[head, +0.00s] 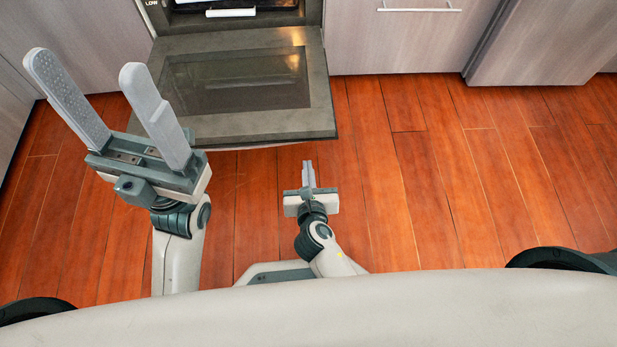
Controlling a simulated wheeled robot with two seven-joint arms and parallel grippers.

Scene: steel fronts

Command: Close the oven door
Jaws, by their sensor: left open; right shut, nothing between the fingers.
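The oven door (318,95) is dark grey with a glass window and hangs folded down, open, in front of the oven (310,12) at the top of the head view. My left gripper (88,82) is open and empty, large in the picture, at the door's left side. Its right finger overlaps the door's left edge in the picture; I cannot tell whether it touches. My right gripper (308,166) is shut and empty, below the door's front edge in the picture and apart from it. The upper part of the oven is out of view.
A pale rack edge or handle (231,13) shows inside the oven. Wood-grain cabinets (400,45) with a bar handle (420,9) stand to the right, and more cabinets (75,40) to the left. The wooden floor (450,190) at the right is clear.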

